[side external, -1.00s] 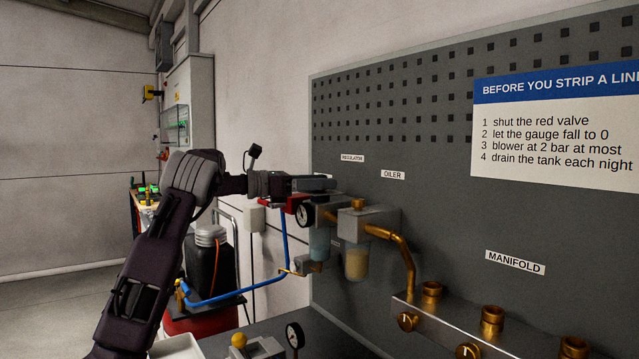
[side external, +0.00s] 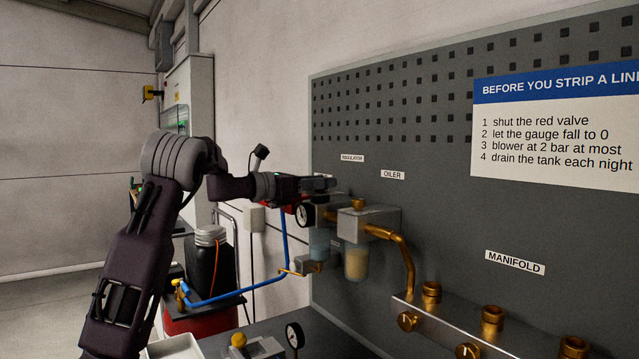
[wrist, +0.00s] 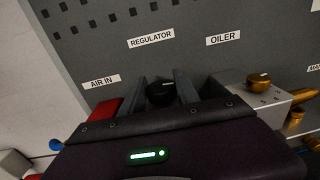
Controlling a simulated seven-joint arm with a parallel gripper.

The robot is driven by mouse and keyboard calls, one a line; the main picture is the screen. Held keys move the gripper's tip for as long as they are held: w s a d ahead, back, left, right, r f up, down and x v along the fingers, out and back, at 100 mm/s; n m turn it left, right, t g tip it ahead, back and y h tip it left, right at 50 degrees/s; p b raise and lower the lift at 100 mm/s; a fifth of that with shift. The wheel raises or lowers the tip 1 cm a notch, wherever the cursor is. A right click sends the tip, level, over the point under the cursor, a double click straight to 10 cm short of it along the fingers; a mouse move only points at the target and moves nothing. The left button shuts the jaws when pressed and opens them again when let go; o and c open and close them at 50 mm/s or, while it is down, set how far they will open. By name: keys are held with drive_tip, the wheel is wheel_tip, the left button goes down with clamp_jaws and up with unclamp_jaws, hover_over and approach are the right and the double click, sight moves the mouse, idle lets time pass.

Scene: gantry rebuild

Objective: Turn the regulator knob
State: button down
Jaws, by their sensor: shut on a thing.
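The black regulator knob (wrist: 160,95) sits between my gripper's two fingers, under the REGULATOR label (wrist: 151,38) in the wrist view. My gripper (wrist: 162,88) is shut on the knob, with one finger on each side. In the side view my gripper (side external: 325,183) reaches in level from the left, just above the regulator's round gauge (side external: 305,214). The knob itself is hidden there by the gripper.
The oiler block (side external: 370,218) with its brass cap stands close to the right of my gripper. A brass pipe (side external: 408,262) runs down to the manifold (side external: 455,325). A blue hose (side external: 285,238) hangs at left. The grey board (side external: 440,200) is just behind.

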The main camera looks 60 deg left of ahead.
drive_tip(key=n+g+y, duration=0.1)
drive_tip(key=n+y, duration=0.2)
drive_tip(key=y, duration=0.2)
drive_tip(key=n+g+y, duration=0.1)
drive_tip(key=n+y, duration=0.2)
drive_tip(key=y, duration=0.2)
drive_tip(key=shift+d+f+n, duration=0.1)
drive_tip(key=shift+d+n, duration=0.1)
drive_tip(key=shift+n, duration=0.1)
drive_tip(key=shift+a+n+g+y, duration=0.1)
drive_tip(key=shift+n+g+y, duration=0.85)
drive_tip(key=shift+y, duration=0.25)
drive_tip(key=shift+g, duration=0.25)
drive_tip(key=shift+r, duration=0.2)
drive_tip(key=c, duration=0.9)
unclamp_jaws()
drive_tip(key=shift+f, duration=0.1)
drive_tip(key=v, duration=0.7)
